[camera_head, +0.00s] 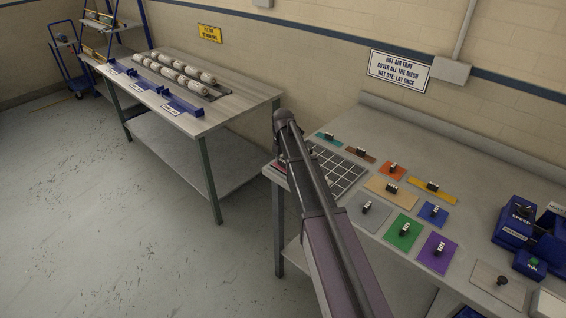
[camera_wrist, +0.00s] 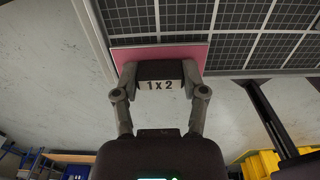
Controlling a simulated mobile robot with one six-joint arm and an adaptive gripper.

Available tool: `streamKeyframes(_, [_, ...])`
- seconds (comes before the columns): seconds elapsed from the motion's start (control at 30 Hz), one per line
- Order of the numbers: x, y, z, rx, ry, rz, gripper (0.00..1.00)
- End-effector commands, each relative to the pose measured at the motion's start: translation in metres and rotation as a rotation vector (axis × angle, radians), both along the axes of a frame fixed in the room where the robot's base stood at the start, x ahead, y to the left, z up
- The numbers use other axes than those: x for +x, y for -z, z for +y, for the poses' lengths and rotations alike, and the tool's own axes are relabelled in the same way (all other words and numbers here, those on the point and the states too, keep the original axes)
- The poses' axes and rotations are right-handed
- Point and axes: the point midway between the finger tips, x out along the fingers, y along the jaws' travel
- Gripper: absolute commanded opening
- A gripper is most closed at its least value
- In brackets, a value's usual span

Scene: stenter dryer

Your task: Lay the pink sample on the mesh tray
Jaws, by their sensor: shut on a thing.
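The pink sample (camera_wrist: 196,53) is a flat plate with a black block handle marked "1 x 2". My gripper (camera_wrist: 161,76) is shut on that handle in the wrist view. The plate's far edge overlaps the near edge of the mesh tray (camera_wrist: 250,48) in that view; I cannot tell whether it touches. In the head view the mesh tray (camera_head: 343,173) is a dark grid with pale lines at the left end of the right table, partly hidden by my arm. My fingers are hidden there.
Several coloured samples with black handles, such as a green one (camera_head: 404,231) and a purple one (camera_head: 438,252), lie right of the tray. Blue control boxes (camera_head: 515,225) stand further right. Another table (camera_head: 240,103) with white rolls stands left, across open floor.

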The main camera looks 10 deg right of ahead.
Motion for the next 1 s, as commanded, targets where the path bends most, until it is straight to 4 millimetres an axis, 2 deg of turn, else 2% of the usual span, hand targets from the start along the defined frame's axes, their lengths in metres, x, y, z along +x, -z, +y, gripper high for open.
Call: streamKeyframes(1.0, [0.0,0.0077,0.0003,0.0,0.0,0.0,0.11])
